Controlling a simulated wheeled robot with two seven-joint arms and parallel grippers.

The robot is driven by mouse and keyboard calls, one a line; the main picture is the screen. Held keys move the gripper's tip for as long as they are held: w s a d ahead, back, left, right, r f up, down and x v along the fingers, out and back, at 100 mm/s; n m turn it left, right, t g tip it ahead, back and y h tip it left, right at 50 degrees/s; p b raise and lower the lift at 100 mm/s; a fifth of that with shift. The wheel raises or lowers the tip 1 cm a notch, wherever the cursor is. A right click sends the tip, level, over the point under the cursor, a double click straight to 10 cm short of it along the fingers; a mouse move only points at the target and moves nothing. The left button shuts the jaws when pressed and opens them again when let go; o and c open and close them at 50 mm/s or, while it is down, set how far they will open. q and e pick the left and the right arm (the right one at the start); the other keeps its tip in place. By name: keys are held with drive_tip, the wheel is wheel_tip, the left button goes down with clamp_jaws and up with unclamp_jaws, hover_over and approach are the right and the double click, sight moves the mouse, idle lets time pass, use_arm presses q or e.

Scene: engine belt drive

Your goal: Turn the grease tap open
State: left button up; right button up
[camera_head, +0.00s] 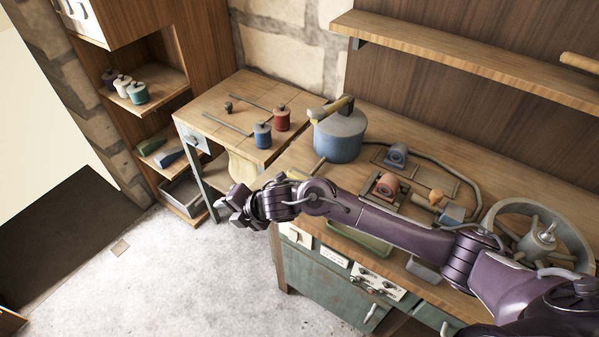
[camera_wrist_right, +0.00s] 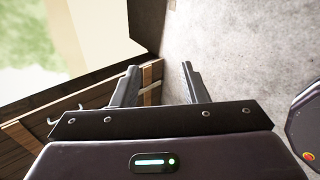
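My right gripper (camera_head: 238,208) hangs in the air in front of the workbench, over the floor at its left end. In the right wrist view its two fingers (camera_wrist_right: 160,72) stand apart with nothing between them. A small fitting with an orange knob (camera_head: 435,197) sits on the bench board among the pipe parts, behind my right forearm. I cannot tell for sure whether it is the grease tap, or how it is turned. A blue pot with a grey lid and a wooden handle (camera_head: 339,136) stands to its left. My left gripper is not in view.
A grey wheel (camera_head: 540,240) lies at the bench's right end, partly behind my arm. A side table (camera_head: 222,117) holds blue and red spools. A cabinet (camera_head: 165,88) with jars stands at left. A shelf (camera_head: 470,58) hangs above the bench. The floor (camera_head: 190,275) is mostly clear.

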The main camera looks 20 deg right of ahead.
drive_tip(key=w+d+r+n+g+h, duration=0.1)
drive_tip(key=w+d+r+n+g, duration=0.1)
drive_tip(key=d+r+n, duration=0.5)
drive_tip(key=n+g+h, duration=0.1)
drive_tip(key=n+h, duration=0.3)
drive_tip(key=n, duration=0.4)
approach(300, 176)
drive_tip(key=shift+w+a+f, duration=0.2)
drive_tip(key=shift+w+f, duration=0.05)
drive_tip(key=shift+f, duration=0.2)
drive_tip(key=shift+d+n, duration=0.3)
drive_tip(key=shift+d, duration=0.05)
drive_tip(key=p+x, duration=0.2)
drive_tip(key=x, duration=0.5)
drive_tip(key=shift+w+a+f, duration=0.1)
drive_tip(key=shift+a+f, duration=0.1)
drive_tip(key=shift+f, duration=0.05)
clamp_jaws()
